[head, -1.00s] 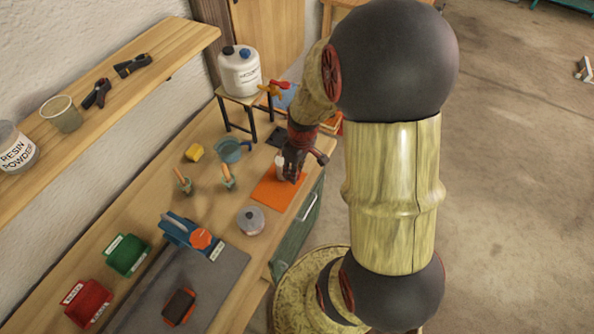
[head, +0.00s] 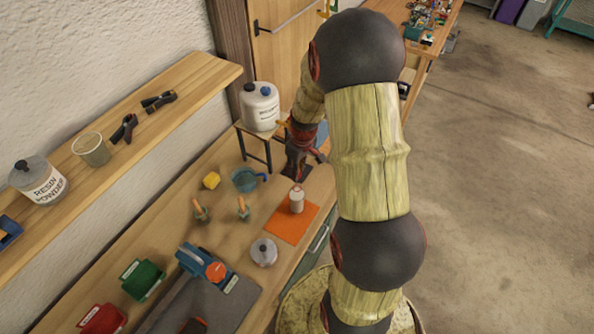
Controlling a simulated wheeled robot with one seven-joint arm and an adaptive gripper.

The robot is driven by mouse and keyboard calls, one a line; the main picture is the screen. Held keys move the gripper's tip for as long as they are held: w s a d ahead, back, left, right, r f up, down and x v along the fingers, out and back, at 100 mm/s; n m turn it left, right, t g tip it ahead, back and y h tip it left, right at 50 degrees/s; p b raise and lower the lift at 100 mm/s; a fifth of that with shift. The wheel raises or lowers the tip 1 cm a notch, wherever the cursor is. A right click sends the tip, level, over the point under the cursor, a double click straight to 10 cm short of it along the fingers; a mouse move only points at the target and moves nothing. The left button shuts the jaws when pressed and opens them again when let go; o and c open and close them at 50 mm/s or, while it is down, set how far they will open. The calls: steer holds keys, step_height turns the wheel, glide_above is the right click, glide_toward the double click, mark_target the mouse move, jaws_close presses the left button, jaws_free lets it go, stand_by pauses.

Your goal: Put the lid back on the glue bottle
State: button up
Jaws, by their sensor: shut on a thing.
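The glue bottle (head: 297,200), small and whitish, stands upright on the orange mat (head: 286,229) near the bench's front edge. Its top looks pale and pinkish, too small to tell in detail. My gripper (head: 296,173) is just beyond the bottle in the picture, dark and pointing down. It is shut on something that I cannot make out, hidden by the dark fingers. I cannot pick out the lid as a separate thing anywhere on the bench.
A grey-lidded pot (head: 264,252) sits in front. A white canister (head: 260,107) on a stand is behind. The wall shelf (head: 150,125) overhangs on the left.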

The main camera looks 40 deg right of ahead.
steer(key=shift+f+b, duration=1.65)
steer(key=shift+f, duration=1.05)
steer(key=shift+f+b, duration=0.15)
steer(key=shift+b, duration=0.6)
stand_by(0.4)
stand_by(0.4)
steer(key=o, duration=0.8)
steer(key=shift+o, duration=0.7)
steer(key=o, duration=0.4)
steer(key=shift+c, duration=0.2)
